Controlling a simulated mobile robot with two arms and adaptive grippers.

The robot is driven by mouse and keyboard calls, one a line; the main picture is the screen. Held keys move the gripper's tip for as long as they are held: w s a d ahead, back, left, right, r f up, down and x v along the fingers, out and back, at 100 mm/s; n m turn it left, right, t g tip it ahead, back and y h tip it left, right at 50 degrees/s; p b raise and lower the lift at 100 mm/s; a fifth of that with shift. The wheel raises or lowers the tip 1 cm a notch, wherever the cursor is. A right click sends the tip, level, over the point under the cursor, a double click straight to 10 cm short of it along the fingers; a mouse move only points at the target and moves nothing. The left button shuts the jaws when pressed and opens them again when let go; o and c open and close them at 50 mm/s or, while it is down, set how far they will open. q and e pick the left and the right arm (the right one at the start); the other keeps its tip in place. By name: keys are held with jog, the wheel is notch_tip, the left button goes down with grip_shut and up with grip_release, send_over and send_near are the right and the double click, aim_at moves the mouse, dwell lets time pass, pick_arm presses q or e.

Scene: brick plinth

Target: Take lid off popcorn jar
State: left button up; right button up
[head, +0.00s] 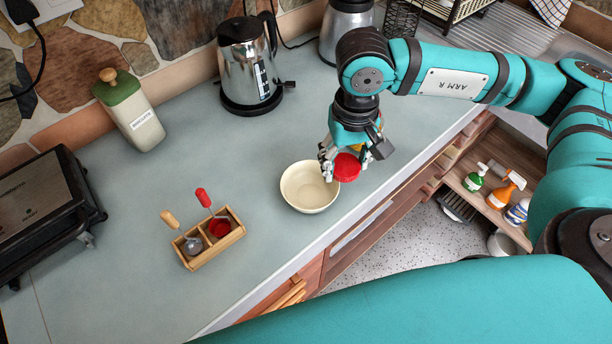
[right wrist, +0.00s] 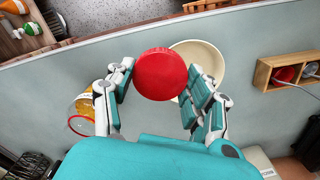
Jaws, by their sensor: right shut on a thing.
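The round red lid (head: 347,167) is held between the fingers of my right gripper (head: 345,160), beside the rim of a cream bowl. In the right wrist view the lid (right wrist: 160,74) sits between the two fingers of the gripper (right wrist: 163,88), which is shut on it. The popcorn jar (right wrist: 88,104), clear with yellow contents and a red ring at one end, stands to the left in that view, apart from the lid and partly hidden by a finger. In the head view my gripper hides nearly all of the jar. My left gripper is not in view.
The cream bowl (head: 311,187) stands near the counter's front edge. A wooden caddy (head: 213,240) with two scoops, a kettle (head: 249,67), a green-topped canister (head: 131,112) and a black grill (head: 42,213) stand around. The counter's middle is clear.

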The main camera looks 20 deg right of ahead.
aim_at(342, 151)
jog(key=s+d+f+m, duration=0.1)
jog(key=s+d+f, duration=0.1)
jog(key=d+f, duration=0.1)
jog(key=s+d+f+m+b, duration=0.1)
jog(key=s+d+f+m, duration=0.1)
jog(key=s+d+f, duration=0.1)
jog(key=shift+s+d+m, duration=0.15)
jog(key=shift+m, duration=0.15)
jog(key=shift+d+f, duration=0.2)
jog(key=shift+d, duration=0.2)
jog(key=w+p, duration=0.1)
jog(key=w, duration=0.4)
jog(key=w+a+f+p, duration=0.1)
jog(key=w+p, duration=0.1)
jog(key=w, duration=0.3)
jog(key=w+a+p, duration=0.1)
jog(key=w+p, duration=0.1)
jog(key=w, duration=0.3)
jog(key=shift+w+f, duration=0.15)
jog(key=shift+f, duration=0.05)
notch_tip(342, 151, down, 3)
jog(key=shift+f+p, duration=0.15)
jog(key=shift+p, duration=1.05)
jog(key=shift+f, duration=0.15)
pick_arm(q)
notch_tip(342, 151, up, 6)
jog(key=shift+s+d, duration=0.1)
pick_arm(e)
jog(key=shift+f, duration=0.1)
